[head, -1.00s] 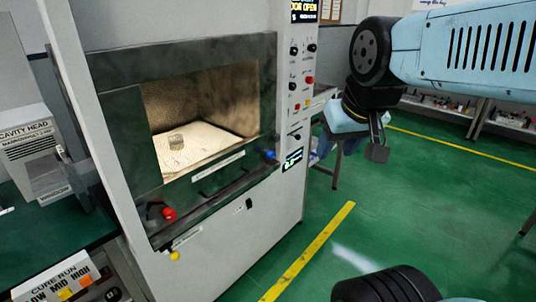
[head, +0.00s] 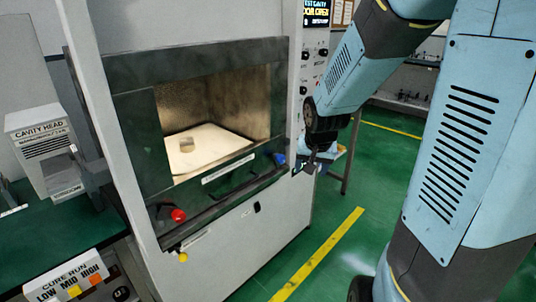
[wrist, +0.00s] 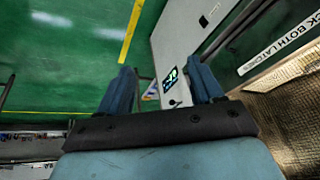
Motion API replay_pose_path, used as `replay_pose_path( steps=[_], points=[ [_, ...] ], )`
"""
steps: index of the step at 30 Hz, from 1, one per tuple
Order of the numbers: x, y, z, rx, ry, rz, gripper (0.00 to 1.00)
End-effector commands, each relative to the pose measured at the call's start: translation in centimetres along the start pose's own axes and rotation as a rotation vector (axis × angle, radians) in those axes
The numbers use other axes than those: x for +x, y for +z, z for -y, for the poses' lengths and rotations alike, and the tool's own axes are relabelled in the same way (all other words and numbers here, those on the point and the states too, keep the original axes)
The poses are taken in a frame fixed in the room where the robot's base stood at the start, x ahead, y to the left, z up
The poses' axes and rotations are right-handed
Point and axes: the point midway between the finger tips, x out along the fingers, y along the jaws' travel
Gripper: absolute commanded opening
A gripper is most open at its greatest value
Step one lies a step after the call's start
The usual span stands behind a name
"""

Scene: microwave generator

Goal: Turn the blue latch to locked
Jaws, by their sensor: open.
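The blue latch (head: 279,159) shows in the head view at the right end of the dark front frame of the oven, below its opening. I cannot make out its exact angle. My gripper (head: 304,164) is just to the right of the latch, close to the oven's front right edge. In the wrist view my gripper (wrist: 162,82) has its two blue-grey fingers spread apart with nothing between them. I cannot pick out the blue latch in the wrist view. The red latch (head: 178,215) sits at the left end of the same frame.
The oven cavity (head: 205,150) is open and lit, with a small piece inside. A display (head: 316,12) and knobs run up its right side. A yellow knob (head: 183,257) is low on the front. A grey cavity head (head: 45,140) stands left. Green floor lies right.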

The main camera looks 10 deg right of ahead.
Motion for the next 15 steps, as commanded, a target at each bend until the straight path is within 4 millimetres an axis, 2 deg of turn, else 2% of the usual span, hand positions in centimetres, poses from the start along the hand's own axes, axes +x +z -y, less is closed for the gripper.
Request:
replay_pose_path(
  steps=[1,3,15],
  points=[
    [1.6,-0.1,0.0,0.025,-0.01,0.014,0.66],
    [3.5,-0.4,0.1,0.063,-0.029,0.023,0.66],
    [13.0,-0.8,1.5,0.32,-0.191,0.079,0.66]
  ],
)
